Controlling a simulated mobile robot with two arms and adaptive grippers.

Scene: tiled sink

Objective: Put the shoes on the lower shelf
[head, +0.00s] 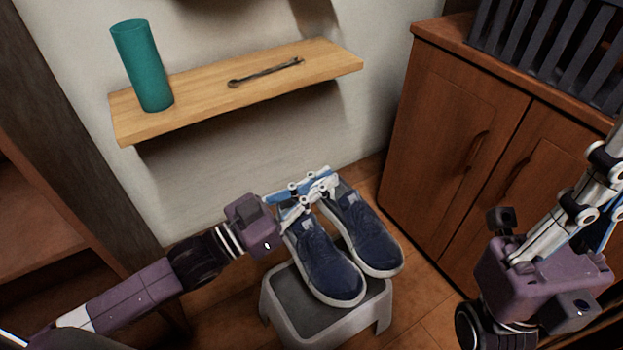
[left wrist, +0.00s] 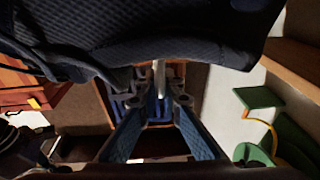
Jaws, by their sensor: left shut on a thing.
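A pair of dark blue shoes with pale soles, the left shoe (head: 325,265) and the right shoe (head: 368,235), is side by side over a grey step stool (head: 283,312). I cannot tell whether the soles touch its top. My left gripper (head: 318,186) is shut at the heel end of the pair. Dark blue shoe fabric (left wrist: 150,45) fills the top of the left wrist view, above the fingers (left wrist: 160,105). A wooden wall shelf (head: 210,98) is above and behind the shoes. My right gripper (head: 590,195) is at the right edge, its fingertips partly cut off.
A teal cylinder (head: 143,66) stands on the shelf's left part and a dark wrench-like tool (head: 265,73) lies near its middle. A brown cabinet (head: 460,130) with a dark slatted rack (head: 550,45) on top is at right. The shelf's right end is bare.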

